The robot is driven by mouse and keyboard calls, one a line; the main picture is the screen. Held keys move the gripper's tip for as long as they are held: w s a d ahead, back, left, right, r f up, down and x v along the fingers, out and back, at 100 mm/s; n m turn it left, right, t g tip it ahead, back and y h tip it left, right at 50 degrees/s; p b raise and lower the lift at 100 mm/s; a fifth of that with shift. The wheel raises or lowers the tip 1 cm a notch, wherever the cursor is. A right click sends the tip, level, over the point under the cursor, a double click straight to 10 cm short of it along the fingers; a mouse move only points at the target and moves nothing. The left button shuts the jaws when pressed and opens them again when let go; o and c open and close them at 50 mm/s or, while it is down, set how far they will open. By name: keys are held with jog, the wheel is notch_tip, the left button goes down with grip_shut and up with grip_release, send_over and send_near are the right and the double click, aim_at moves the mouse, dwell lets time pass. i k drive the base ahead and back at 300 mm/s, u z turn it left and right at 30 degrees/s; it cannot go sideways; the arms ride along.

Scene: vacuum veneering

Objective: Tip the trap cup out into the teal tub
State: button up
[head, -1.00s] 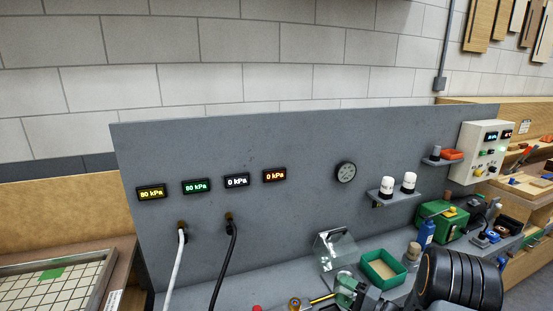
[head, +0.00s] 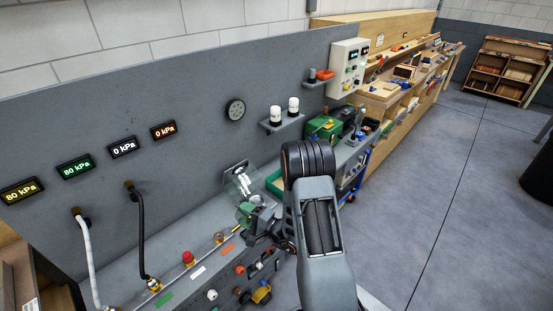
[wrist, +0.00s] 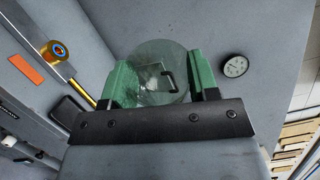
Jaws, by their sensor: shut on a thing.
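My gripper (wrist: 157,82) is shut on a clear round cup, the trap cup (wrist: 152,92), with a green pad on either side in the wrist view. In the head view my gripper (head: 250,212) is low in the middle, over the grey bench. The clear cup (head: 243,187) shows just above the green jaws, overlapping a clear thing behind it, so its tilt and contents are hard to tell. The teal tub (head: 274,183) is just right of the cup on the bench, mostly hidden by my arm.
A shelf with two white-topped jars (head: 276,115) is on the grey panel behind. A green box (head: 322,128) stands on the bench beyond the tub. A red knob (head: 188,258) and hoses are at left. Open floor (head: 440,180) lies at right.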

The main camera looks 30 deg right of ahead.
aim_at(257, 203)
jog(key=u, duration=0.05)
jog(key=k, duration=0.65)
jog(key=z, duration=0.8)
jog(key=i, duration=1.45)
jog(key=u, duration=0.65)
